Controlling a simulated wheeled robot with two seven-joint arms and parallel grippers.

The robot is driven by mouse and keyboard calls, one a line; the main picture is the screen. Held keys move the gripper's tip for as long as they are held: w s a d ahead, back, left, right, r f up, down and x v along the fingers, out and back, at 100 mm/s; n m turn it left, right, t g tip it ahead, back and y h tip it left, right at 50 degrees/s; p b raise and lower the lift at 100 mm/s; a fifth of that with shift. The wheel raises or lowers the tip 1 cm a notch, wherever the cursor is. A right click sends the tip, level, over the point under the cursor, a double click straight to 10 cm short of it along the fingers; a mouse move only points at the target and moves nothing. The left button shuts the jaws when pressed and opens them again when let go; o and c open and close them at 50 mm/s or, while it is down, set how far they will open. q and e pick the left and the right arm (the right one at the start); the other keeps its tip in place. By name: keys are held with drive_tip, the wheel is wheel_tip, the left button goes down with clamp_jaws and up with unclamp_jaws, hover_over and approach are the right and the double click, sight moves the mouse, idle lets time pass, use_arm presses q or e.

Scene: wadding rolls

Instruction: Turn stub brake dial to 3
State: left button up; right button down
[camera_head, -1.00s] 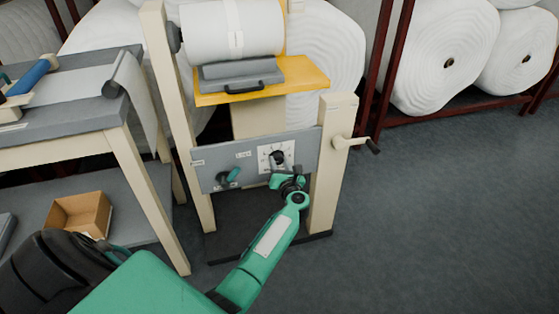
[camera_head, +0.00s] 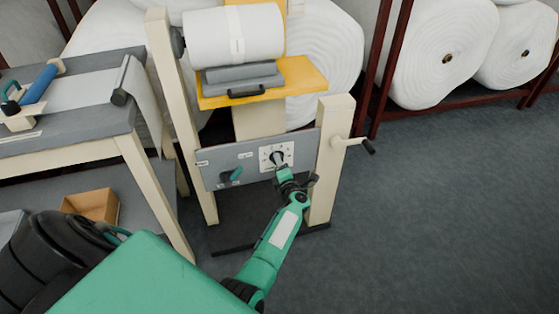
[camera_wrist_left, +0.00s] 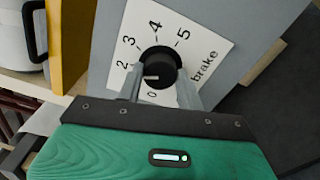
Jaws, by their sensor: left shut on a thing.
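The brake dial is a black round knob (camera_wrist_left: 158,66) on a white card (camera_wrist_left: 207,45) marked 0, 2, 3, 4, 5 and "brake"; the spot between 0 and 2 is covered by a finger. Its white pointer mark faces left, below the 2, towards that finger. In the head view the dial (camera_head: 277,158) sits on the grey panel (camera_head: 215,172) of the wooden stand. My left gripper (camera_wrist_left: 160,88) is shut on the knob, one finger on each side. It also shows in the head view (camera_head: 281,168), in front of the dial. My right gripper is not in view.
A teal-handled switch (camera_head: 232,175) is left of the dial on the panel. A crank handle (camera_head: 355,143) sticks out from the stand's right post. A grey-topped table (camera_head: 75,125) stands on the left. Large white rolls (camera_head: 440,50) fill the racks behind. Floor on the right is clear.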

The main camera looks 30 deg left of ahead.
use_arm(q)
drive_tip(key=shift+m+p, duration=1.95)
drive_tip(key=shift+m, duration=2.45)
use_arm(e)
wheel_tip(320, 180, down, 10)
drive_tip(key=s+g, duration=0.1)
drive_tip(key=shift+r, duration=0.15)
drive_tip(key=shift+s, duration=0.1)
use_arm(q)
drive_tip(key=o, duration=1)
drive_tip(key=shift+d, duration=0.15)
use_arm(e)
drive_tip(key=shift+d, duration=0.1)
